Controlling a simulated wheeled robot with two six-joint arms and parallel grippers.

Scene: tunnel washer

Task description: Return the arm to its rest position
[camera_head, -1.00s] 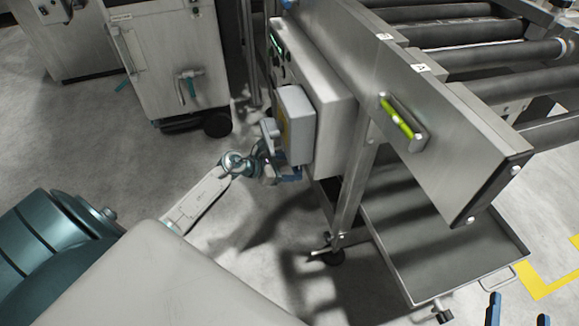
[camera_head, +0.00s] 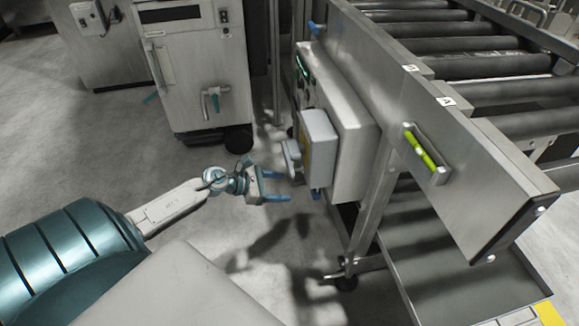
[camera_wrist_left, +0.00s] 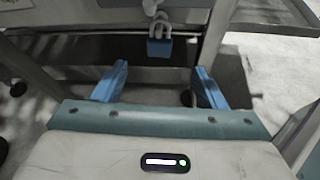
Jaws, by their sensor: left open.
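My left arm reaches in from the left in the head view. My left gripper (camera_head: 286,187) has two blue fingers, spread apart with nothing between them. It is just left of the grey box (camera_head: 320,140) on the side of the roller conveyor (camera_head: 447,130). In the left wrist view the gripper (camera_wrist_left: 160,78) also shows open. A blue padlock (camera_wrist_left: 159,48) hangs by its shackle beyond the fingertips, apart from them. My right gripper is not in view.
A grey control panel (camera_head: 352,120) carries the box, close to the gripper. A white cabinet (camera_head: 190,70) with a teal-handled valve (camera_head: 212,92) stands behind. The conveyor leg (camera_head: 372,205) and lower tray (camera_head: 440,280) are at right. Grey floor (camera_head: 80,140) is open at left.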

